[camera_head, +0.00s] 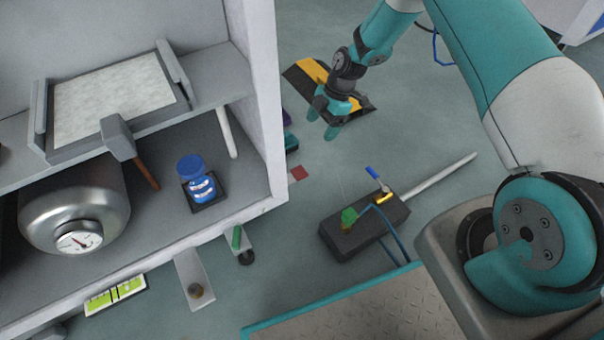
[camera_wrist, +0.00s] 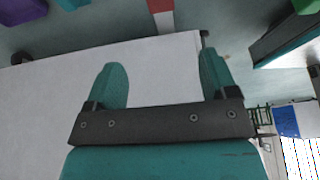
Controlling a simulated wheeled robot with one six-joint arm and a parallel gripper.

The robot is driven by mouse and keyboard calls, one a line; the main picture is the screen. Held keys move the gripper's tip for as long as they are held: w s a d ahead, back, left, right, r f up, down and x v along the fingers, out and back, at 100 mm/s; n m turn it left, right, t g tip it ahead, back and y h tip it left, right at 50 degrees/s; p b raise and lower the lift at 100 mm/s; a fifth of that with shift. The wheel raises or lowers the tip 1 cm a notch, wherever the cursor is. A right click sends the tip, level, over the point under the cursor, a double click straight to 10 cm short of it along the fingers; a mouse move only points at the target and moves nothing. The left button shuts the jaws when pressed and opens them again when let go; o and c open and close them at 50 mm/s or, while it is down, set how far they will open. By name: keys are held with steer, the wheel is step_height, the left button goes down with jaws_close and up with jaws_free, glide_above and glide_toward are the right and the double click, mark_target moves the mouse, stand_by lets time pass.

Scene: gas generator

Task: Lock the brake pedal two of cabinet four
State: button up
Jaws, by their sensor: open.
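The grey-white cabinet (camera_head: 262,90) fills the left of the head view. Near its lower front corner is a caster with a dark wheel (camera_head: 246,257) and a small green pedal (camera_head: 237,238). Which numbered pedal this is cannot be read, nor can the cabinet's number. My gripper (camera_head: 326,118) is open and empty, pointing down beyond the cabinet's right side, well apart from the green pedal. In the wrist view my gripper (camera_wrist: 162,82) has its teal fingers spread in front of a broad white panel (camera_wrist: 150,65). No green pedal is clear in the wrist view.
A dark block (camera_head: 345,232) with a green valve and hoses lies on the floor right of the cabinet. A yellow-black plate (camera_head: 305,80) lies behind my gripper. The cabinet shelves hold a blue-lidded jar (camera_head: 196,178), a hammer (camera_head: 118,138) and a metal tank (camera_head: 75,205).

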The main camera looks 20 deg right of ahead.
mark_target(299, 172)
steer(key=b+x, duration=0.8)
steer(key=x, duration=0.8)
steer(key=shift+s+a+f, duration=0.1)
steer(key=shift+a+f, duration=0.1)
